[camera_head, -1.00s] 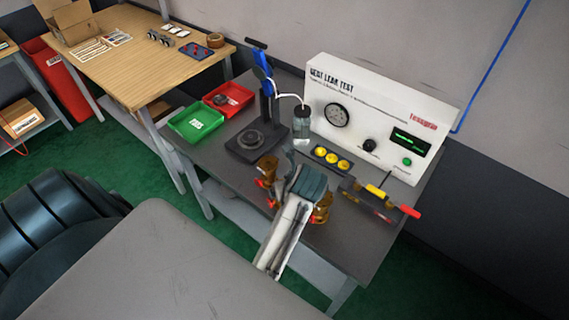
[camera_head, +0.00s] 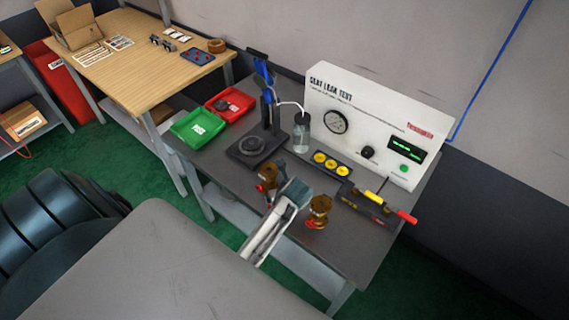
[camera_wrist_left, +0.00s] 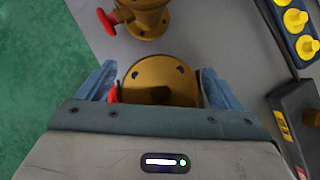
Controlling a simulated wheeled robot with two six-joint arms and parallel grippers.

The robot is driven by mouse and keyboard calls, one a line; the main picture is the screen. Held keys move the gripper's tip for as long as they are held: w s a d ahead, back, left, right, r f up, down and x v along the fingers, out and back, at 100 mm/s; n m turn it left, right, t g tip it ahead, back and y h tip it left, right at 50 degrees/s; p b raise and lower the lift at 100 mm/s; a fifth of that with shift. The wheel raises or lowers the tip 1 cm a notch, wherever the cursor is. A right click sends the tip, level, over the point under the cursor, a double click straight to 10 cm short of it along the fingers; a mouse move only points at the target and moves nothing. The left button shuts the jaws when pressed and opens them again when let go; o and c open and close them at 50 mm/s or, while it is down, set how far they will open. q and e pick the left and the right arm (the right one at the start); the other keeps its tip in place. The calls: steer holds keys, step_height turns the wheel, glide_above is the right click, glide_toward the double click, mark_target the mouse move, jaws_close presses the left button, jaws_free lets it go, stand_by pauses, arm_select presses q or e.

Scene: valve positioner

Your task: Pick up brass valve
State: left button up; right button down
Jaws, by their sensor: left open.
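Two brass valves with red handles stand on the dark grey bench, the left one (camera_head: 268,179) and the right one (camera_head: 319,211). My left gripper (camera_head: 296,190) shows between them in the head view, near the bench's front edge. In the left wrist view its blue fingertips (camera_wrist_left: 158,88) are apart. The round brass flange of one valve (camera_wrist_left: 160,75), seemingly the right one, appears between them, with a bit of red at its left. I cannot tell whether the fingers touch it. The other valve (camera_wrist_left: 145,16) lies beyond, at the top. My right gripper is not in view.
Yellow plugs (camera_head: 330,163), a clamp stand (camera_head: 262,144) and the leak tester (camera_head: 370,130) stand behind. Green (camera_head: 198,127) and red (camera_head: 230,102) trays sit at the back left.

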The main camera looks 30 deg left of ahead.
arm_select(q)
steer(key=c, duration=1.7)
steer(key=shift+w+r, duration=0.1)
steer(key=shift+r, duration=0.05)
jaws_close()
steer(key=shift+r, duration=0.1)
